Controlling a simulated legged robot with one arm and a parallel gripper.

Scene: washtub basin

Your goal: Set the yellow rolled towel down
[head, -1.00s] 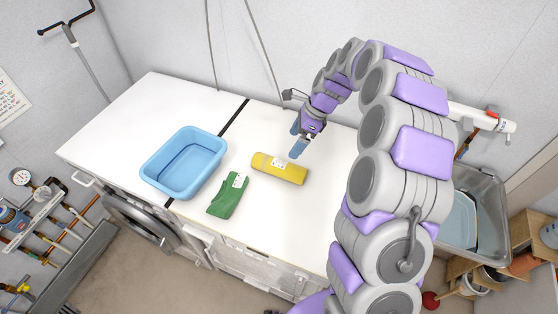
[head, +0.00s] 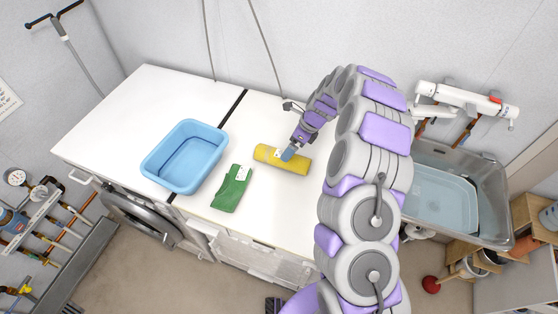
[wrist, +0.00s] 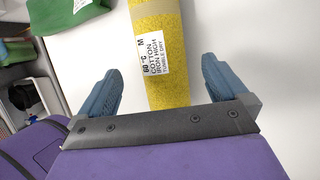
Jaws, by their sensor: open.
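The yellow rolled towel (head: 297,164) lies on the white worktop (head: 262,215), right of the green cloth. In the wrist view the towel (wrist: 166,80) runs between my two fingers and carries a white care label (wrist: 153,54). My gripper (head: 289,153) is at the towel in the head view and covers part of it. In the wrist view my gripper (wrist: 163,82) is open, with a blue-grey finger on each side of the towel and a visible gap at both sides.
A folded green cloth (head: 231,188) with a white label lies left of the towel. A blue basin (head: 154,169) stands further left on the worktop. A metal sink (head: 492,205) is at the right. Bare worktop surrounds the towel.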

